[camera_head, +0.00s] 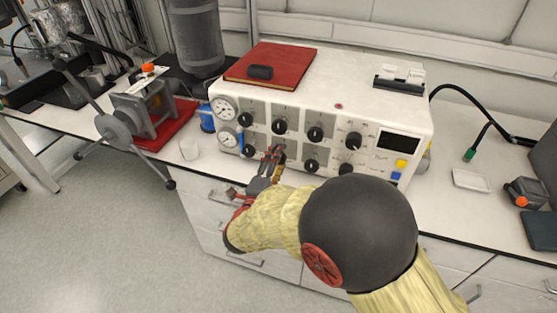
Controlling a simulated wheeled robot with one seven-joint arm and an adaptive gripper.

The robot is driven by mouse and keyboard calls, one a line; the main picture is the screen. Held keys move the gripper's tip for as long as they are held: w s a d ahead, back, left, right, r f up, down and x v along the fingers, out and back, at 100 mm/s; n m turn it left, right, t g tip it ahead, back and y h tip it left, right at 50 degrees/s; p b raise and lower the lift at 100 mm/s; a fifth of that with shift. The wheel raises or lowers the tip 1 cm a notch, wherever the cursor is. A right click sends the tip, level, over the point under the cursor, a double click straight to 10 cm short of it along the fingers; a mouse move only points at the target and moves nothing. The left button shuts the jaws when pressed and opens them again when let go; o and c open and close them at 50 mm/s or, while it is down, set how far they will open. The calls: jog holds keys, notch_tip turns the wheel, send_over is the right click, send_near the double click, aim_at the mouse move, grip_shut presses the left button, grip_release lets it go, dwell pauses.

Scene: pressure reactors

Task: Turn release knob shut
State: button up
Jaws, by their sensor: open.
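A white control box (330,91) stands on the bench with two rows of black knobs on its front panel. The labels are too small to read, so I cannot tell which one is the release knob. In the upper row is a knob (279,127) above my gripper; in the lower row, one knob (247,151) is to its left and another (311,165) to its right. My gripper (274,157) is open at the lower row, between those two. Its fingers hide the panel there, and I cannot tell whether they touch a knob.
Two round gauges (226,122) are at the panel's left end. A display (399,142) and coloured buttons are at its right. A red book (270,66) lies on top. A white tray (472,180) lies to the right.

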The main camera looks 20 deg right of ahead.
jog(key=v, duration=1.1)
jog(key=shift+s+a, duration=0.15)
jog(key=shift+s, duration=0.15)
